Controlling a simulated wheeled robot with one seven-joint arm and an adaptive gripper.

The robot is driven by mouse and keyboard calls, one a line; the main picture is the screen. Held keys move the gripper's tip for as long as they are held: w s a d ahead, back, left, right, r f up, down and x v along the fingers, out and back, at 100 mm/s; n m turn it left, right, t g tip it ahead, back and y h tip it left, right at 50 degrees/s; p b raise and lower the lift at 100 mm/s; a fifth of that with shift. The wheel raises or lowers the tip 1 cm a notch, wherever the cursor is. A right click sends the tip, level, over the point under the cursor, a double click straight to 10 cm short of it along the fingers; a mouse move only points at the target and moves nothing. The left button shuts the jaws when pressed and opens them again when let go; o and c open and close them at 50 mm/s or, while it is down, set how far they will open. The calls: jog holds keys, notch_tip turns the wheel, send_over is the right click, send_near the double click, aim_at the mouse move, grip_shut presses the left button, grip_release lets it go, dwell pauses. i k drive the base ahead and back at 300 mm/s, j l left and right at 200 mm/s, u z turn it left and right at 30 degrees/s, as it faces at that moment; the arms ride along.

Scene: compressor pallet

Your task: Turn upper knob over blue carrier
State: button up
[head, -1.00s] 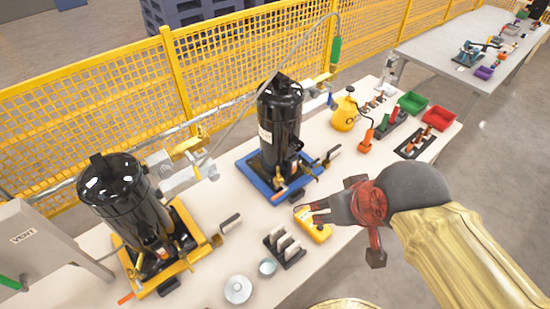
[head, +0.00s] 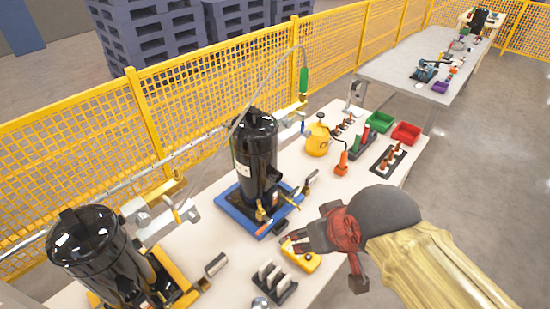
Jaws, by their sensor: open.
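The blue carrier (head: 234,208) stands on the bench with a black upright compressor (head: 255,160) on it. At its right side are small brass fittings (head: 262,212) and a dark-handled valve (head: 309,182); which of these is the upper knob I cannot tell at this size. My gripper (head: 328,250), dark grey and red, is open and empty. In the picture it lies to the right of and below the carrier, apart from it. One finger overlaps the view of a yellow handheld device (head: 302,263) on the bench.
A second black compressor (head: 88,243) on a yellow carrier (head: 180,290) is at left. A dark slotted holder (head: 285,288) sits near the front. A yellow bottle (head: 317,140), green bin (head: 379,122) and red bin (head: 406,133) stand farther back. A yellow mesh fence (head: 200,115) runs behind.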

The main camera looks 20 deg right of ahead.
aim_at(288, 123)
jog(key=i+l, duration=0.1)
jog(key=l, duration=0.25)
jog(key=i+l, duration=0.1)
jog(key=l, duration=0.25)
jog(key=i+l+z, duration=0.1)
jog(key=l, duration=0.25)
jog(key=i+l, duration=0.15)
jog(key=l, duration=0.2)
